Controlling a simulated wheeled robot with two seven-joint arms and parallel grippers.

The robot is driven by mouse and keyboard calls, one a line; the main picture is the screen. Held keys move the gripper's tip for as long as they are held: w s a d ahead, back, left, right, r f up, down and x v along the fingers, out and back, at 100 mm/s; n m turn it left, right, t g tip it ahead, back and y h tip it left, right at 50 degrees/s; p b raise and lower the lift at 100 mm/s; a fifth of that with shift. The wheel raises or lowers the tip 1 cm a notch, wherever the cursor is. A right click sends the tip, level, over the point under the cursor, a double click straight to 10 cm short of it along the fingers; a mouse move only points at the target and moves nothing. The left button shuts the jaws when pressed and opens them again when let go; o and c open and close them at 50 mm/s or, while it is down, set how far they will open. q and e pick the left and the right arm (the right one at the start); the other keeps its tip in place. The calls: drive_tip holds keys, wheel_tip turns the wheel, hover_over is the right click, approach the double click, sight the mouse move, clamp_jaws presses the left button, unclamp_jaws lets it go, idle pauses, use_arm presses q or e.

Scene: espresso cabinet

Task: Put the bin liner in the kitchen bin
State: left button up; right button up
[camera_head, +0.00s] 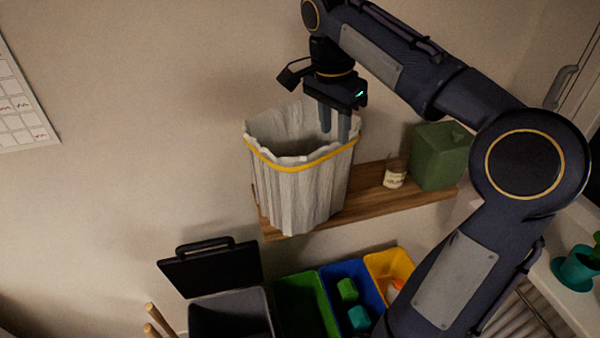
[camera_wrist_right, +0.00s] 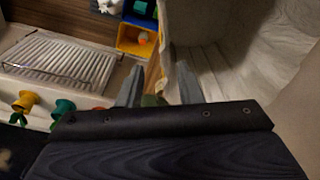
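The bin liner (camera_head: 300,190) is a pale grey, crinkled, open-topped bag with a yellow band below its rim. It stands upright on a wooden shelf. The kitchen bin (camera_head: 230,314) looks to be the dark grey one at the lower left, its black lid (camera_head: 212,268) raised. My right gripper (camera_head: 335,128) points down at the right part of the liner's rim, its two fingers apart. In the right wrist view, the fingers of the gripper (camera_wrist_right: 160,88) are spread, with the liner's wall (camera_wrist_right: 184,82) showing between and beyond them. My left gripper is out of view.
The shelf (camera_head: 360,200) also holds a small labelled jar (camera_head: 394,174) and a green box (camera_head: 438,156). Green (camera_head: 306,303), blue (camera_head: 368,276) and yellow (camera_head: 388,264) crates stand below, right of the bin. A teal cup (camera_head: 574,270) sits at the far right.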

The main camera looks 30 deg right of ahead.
sight(331, 169)
drive_tip(key=shift+w+d+f, duration=0.3)
drive_tip(key=shift+w+d, duration=0.05)
drive_tip(key=shift+w, duration=0.05)
wheel_tip(331, 169, down, 6)
drive_tip(key=shift+f, duration=0.55)
clamp_jaws()
